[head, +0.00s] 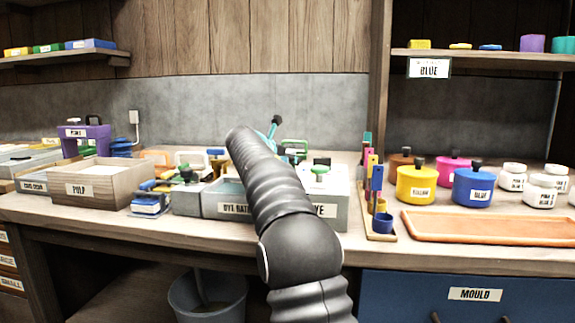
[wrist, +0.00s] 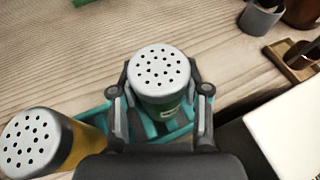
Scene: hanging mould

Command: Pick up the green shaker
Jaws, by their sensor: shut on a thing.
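The green shaker (wrist: 164,108), with a pale lid full of holes, stands between the fingers of my gripper (wrist: 160,84) in the wrist view. My gripper is shut on it, with one finger on each side. A teal tray (wrist: 186,132) shows around and below the shaker. I cannot tell whether the shaker's base touches it. In the head view my arm hides the shaker and most of my gripper.
A yellow shaker (wrist: 62,140) stands close at left. A white block (wrist: 290,135) is at right, a grey cup (wrist: 260,18) at upper right. In the head view, boxes such as the pulp box (head: 105,187) and lidded pots (head: 416,184) crowd the bench.

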